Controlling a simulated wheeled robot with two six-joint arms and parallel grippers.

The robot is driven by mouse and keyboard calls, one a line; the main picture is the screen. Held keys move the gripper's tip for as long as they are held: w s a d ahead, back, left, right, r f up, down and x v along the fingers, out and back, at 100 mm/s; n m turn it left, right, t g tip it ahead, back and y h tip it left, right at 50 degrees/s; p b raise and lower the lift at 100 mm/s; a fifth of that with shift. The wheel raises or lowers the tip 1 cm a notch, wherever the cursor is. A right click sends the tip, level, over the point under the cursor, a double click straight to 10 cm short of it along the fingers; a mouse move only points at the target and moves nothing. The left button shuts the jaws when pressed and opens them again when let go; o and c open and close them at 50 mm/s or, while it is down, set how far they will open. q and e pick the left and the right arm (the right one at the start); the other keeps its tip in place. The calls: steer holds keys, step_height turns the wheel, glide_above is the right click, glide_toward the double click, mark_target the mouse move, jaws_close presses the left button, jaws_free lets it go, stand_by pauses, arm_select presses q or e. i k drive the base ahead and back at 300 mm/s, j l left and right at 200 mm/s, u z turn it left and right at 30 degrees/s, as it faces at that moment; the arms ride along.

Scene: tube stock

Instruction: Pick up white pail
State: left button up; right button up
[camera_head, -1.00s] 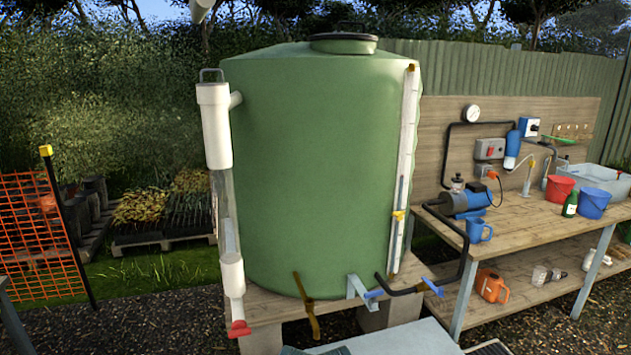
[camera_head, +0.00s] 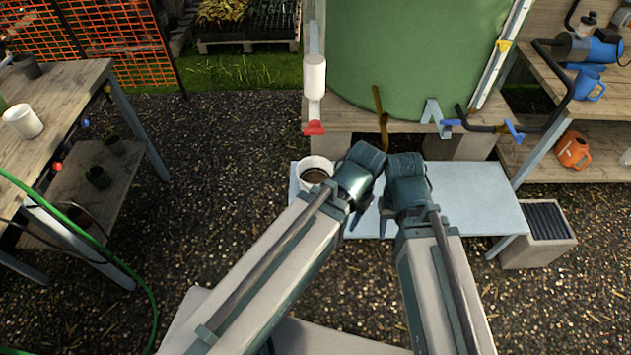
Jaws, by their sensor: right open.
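A white pail (camera_head: 308,185) with a dark inside stands on the low pale blue table (camera_head: 470,195), near its left end and in front of the tank. Its right side is partly covered by my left arm. My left gripper (camera_head: 357,218) hangs over the table just right of the pail, and its fingers are too hidden to judge. My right gripper (camera_head: 386,218) is open and empty above the table, beside the left one and farther from the pail. Neither gripper is seen touching the pail.
The green tank (camera_head: 410,60) on its wooden stand rises behind, with a brown lever (camera_head: 380,115) and a red-ended pipe (camera_head: 314,110) in front. A wooden bench (camera_head: 45,100) with a white cup (camera_head: 22,121) is at left. A grated box (camera_head: 545,235) stands at right.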

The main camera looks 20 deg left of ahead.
mark_target(310, 171)
steer(key=z, duration=1.35)
steer(key=j+u, duration=0.35)
steer(key=i+j+u, duration=0.15)
steer(key=j+u, duration=0.2)
steer(key=i+j+u, duration=0.15)
steer(key=j+u, duration=0.2)
steer(key=i+j+u, duration=0.15)
steer(key=j+u, duration=0.15)
steer(key=j, duration=0.15)
